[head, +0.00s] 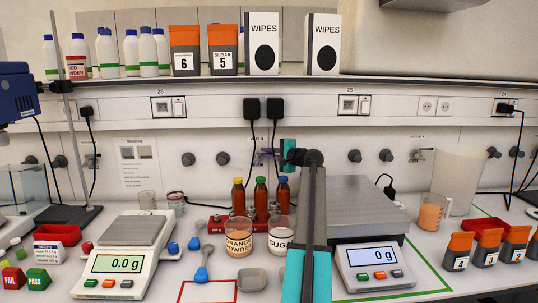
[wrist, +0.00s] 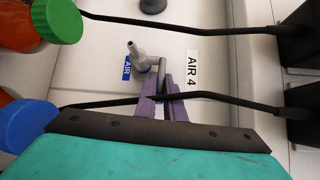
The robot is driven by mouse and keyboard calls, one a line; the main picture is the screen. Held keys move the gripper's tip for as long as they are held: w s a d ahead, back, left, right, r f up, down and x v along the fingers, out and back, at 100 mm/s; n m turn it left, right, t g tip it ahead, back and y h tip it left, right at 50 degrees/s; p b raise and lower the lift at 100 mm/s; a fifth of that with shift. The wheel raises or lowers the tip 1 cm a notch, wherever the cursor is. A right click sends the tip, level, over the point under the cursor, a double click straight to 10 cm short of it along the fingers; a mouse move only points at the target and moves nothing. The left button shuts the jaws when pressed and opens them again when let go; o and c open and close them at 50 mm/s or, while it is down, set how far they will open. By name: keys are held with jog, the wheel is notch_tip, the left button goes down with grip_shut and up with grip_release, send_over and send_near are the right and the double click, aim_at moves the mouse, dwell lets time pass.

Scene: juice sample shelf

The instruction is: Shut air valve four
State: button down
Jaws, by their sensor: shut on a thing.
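Air valve four is in the wrist view, with a grey nozzle (wrist: 136,53) and a grey lever (wrist: 162,72) beside the white "AIR 4" label (wrist: 192,70). A small blue "AIR" tag (wrist: 127,69) is under the nozzle. My gripper (wrist: 163,88) has its purple fingers shut on the lever. In the head view my gripper (head: 266,155) reaches the back wall, left of my teal wrist part. The valve is small and mostly hidden there. The lever's exact angle is hard to tell.
Black cables (wrist: 215,31) cross close above and below my fingers. A large scale (head: 374,262) is to the right.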

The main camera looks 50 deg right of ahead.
jog(key=c, duration=2.1)
grip_release()
jog(key=shift+w, duration=0.1)
jog(key=b+v, duration=0.1)
jog(key=v, duration=1.3)
jog(key=shift+b, duration=0.3)
jog(key=shift+o, duration=1.3)
jog(key=s+a+n+p, duration=0.1)
jog(key=p, duration=0.5)
jog(key=shift+f, duration=0.15)
